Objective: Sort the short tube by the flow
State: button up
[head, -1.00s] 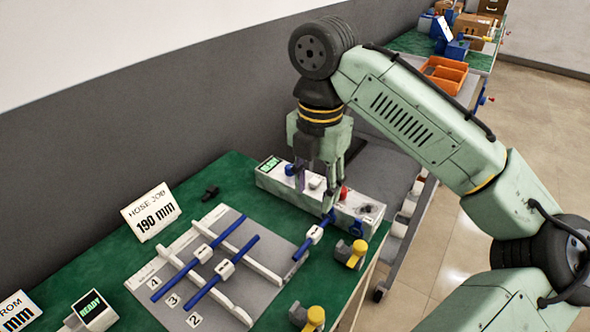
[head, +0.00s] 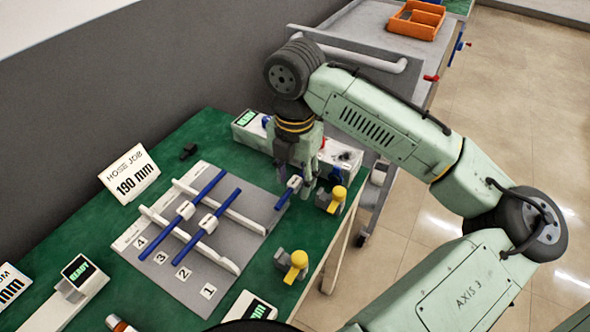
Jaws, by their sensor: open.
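The short blue tube (head: 282,201) has a white collar (head: 294,182) and lies at the right edge of the grey mat (head: 240,250). Two longer blue tubes, one farther left (head: 205,186) and one nearer (head: 187,249), lie across the white rails, each with a white collar. My gripper (head: 304,186) points down with open fingers, close beside the short tube's collar end. The fingers partly hide the tube's far end, and I cannot tell whether they touch it. A sign (head: 130,175) reads "HOSE JOB 190 mm".
A white box (head: 340,158) with a READY display stands behind my gripper. Yellow-topped fittings stand at the right edge (head: 333,197) and front right (head: 293,264). A READY stand (head: 78,278) is at left. Number cards line the mat's front. A cart holds an orange bin (head: 416,20).

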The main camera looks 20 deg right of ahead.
aim_at(288, 192)
jog(key=shift+c, duration=0.4)
grip_shut()
jog(key=shift+s+a, duration=0.1)
jog(key=shift+a, duration=0.05)
jog(key=shift+s+a, duration=0.65)
jog(key=shift+a, duration=0.25)
jog(key=shift+s+a, duration=0.1)
jog(key=shift+r+p, duration=0.1)
jog(key=shift+p, duration=0.2)
jog(key=shift+r+p, duration=2.7)
jog(key=shift+r, duration=0.3)
